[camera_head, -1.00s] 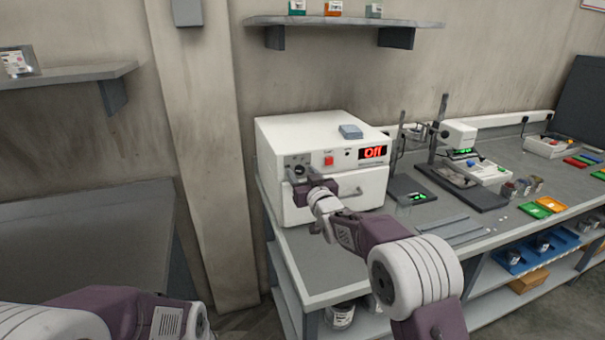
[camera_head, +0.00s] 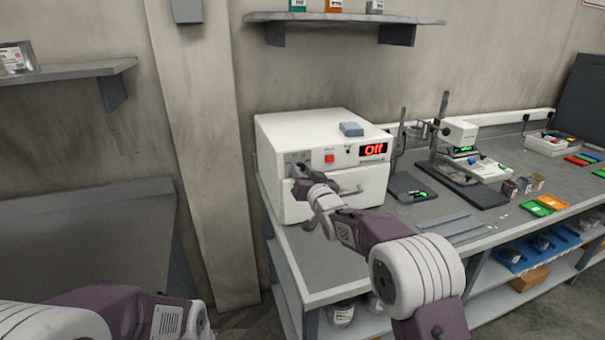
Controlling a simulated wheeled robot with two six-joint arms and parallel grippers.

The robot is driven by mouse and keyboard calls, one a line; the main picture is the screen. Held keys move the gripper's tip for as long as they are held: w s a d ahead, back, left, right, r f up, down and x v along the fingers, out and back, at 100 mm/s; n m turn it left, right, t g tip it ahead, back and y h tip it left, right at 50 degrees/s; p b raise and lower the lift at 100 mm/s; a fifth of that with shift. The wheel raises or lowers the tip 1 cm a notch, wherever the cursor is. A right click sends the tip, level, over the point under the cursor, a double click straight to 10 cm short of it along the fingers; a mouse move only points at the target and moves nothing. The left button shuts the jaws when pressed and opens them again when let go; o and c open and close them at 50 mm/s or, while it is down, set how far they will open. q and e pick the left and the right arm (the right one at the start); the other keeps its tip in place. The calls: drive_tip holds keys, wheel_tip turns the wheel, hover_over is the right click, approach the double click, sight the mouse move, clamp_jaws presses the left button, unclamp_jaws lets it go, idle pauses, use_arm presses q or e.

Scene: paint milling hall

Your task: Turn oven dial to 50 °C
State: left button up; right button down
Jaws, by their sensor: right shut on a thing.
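The white oven (camera_head: 322,139) stands on the left end of the grey workbench. Its red display (camera_head: 373,149) reads "Off". A red switch (camera_head: 329,157) sits left of the display. The dial (camera_head: 297,169) is at the upper left of the oven's front, mostly hidden by my right gripper. My right gripper (camera_head: 301,173) is shut on the dial, its arm reaching in from the lower right. The dial's pointer and scale are too small to read. My left arm shows at the lower left, but its gripper is out of view.
A small blue-grey box (camera_head: 351,129) lies on the oven. The oven door handle (camera_head: 350,190) is just right of my right gripper. A stand (camera_head: 441,150) and instruments are further right on the workbench (camera_head: 330,262). A pillar (camera_head: 207,150) rises to the left.

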drive_tip(key=m, duration=0.3)
drive_tip(key=shift+m, duration=0.4)
drive_tip(key=m, duration=0.4)
drive_tip(key=shift+m, duration=0.3)
drive_tip(key=m, duration=0.5)
drive_tip(key=shift+m+p, duration=0.4)
drive_tip(key=shift+m, duration=1.8)
drive_tip(key=shift+f, duration=0.1)
drive_tip(key=c, duration=1.1)
unclamp_jaws()
drive_tip(key=shift+s, duration=0.1)
drive_tip(key=shift+d, duration=0.1)
